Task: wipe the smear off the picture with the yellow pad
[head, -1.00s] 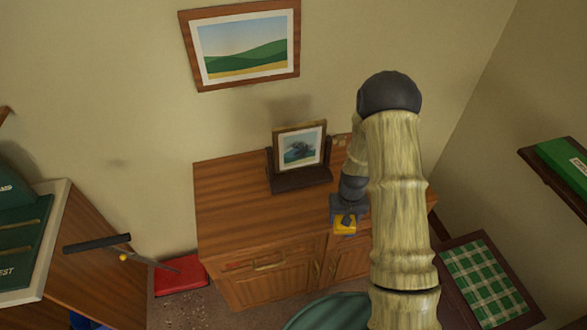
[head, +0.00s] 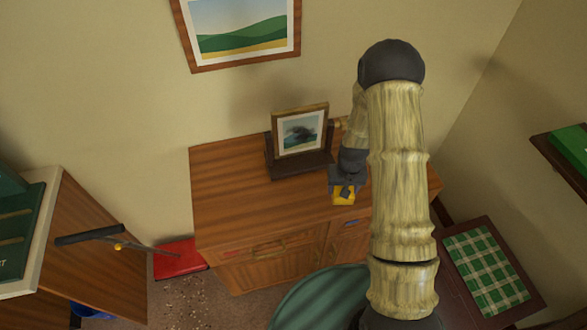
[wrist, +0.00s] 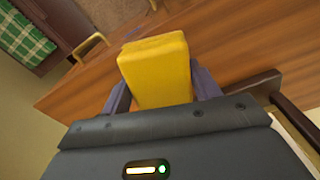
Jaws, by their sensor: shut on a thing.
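The yellow pad (head: 343,196) is held in my gripper (head: 343,187), above the front right part of the wooden cabinet top. In the wrist view the yellow pad (wrist: 155,70) fills the space between both fingers of my gripper (wrist: 160,88). The small framed picture (head: 300,132) stands upright in a dark wooden stand (head: 300,163) on the cabinet, to the left of and behind my gripper. A dark grey smear (head: 301,134) covers the middle of the picture. The pad is apart from the picture.
The cabinet top (head: 228,180) is clear on its left side. A larger landscape picture (head: 245,40) hangs on the wall above. A chair with a green checked seat (head: 485,265) stands at the right. A dark shelf (head: 555,155) juts out at the far right. A red object (head: 180,258) lies on the floor.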

